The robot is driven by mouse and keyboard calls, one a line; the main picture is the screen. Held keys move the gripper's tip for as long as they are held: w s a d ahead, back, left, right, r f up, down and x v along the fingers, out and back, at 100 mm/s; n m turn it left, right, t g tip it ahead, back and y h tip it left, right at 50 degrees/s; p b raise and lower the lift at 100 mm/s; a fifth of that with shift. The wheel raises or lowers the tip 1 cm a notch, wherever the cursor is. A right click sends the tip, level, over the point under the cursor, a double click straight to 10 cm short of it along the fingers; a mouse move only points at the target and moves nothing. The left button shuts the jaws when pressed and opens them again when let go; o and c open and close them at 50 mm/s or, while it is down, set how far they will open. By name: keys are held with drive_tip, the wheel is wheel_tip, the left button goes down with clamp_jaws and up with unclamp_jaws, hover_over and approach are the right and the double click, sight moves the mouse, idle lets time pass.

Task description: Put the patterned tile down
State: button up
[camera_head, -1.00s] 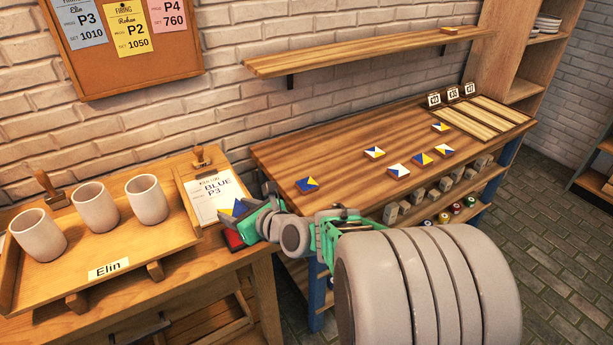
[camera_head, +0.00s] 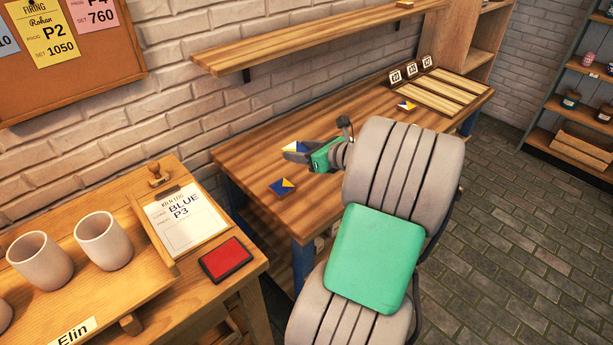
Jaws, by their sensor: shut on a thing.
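The patterned tile (camera_head: 293,147), with blue, white and a little yellow showing, is at the tip of my gripper (camera_head: 296,155). My gripper is shut on it, over the left part of the long wooden table (camera_head: 240,155). I cannot tell how high it is above the tabletop. Another tile (camera_head: 282,187), blue and yellow with some white, lies on the table near the front left edge, just below my gripper in the picture. A further tile (camera_head: 406,105) lies near the slatted board (camera_head: 440,95). My arm hides the middle of the table.
Small number cards (camera_head: 411,70) stand behind the slatted board. A side table at the left bears a red pad (camera_head: 226,260), a clipboard reading BLUE P3 (camera_head: 185,228) and pale cups (camera_head: 103,241). A wall shelf (camera_head: 300,40) hangs above the long table.

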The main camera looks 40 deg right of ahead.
drive_tip(key=s+d+h, duration=0.1)
drive_tip(key=s+d, duration=0.9)
drive_tip(key=d, duration=0.1)
hover_over(310, 178)
drive_tip(key=shift+m, duration=0.3)
wheel_tip(310, 178, down, 10)
drive_tip(key=shift+s+b, duration=0.15)
drive_tip(key=shift+b, duration=0.2)
wheel_tip(310, 178, down, 3)
drive_tip(key=shift+a+r, duration=0.1)
drive_tip(key=shift+f, duration=0.25)
drive_tip(key=shift+f, duration=0.1)
drive_tip(key=o, duration=1.6)
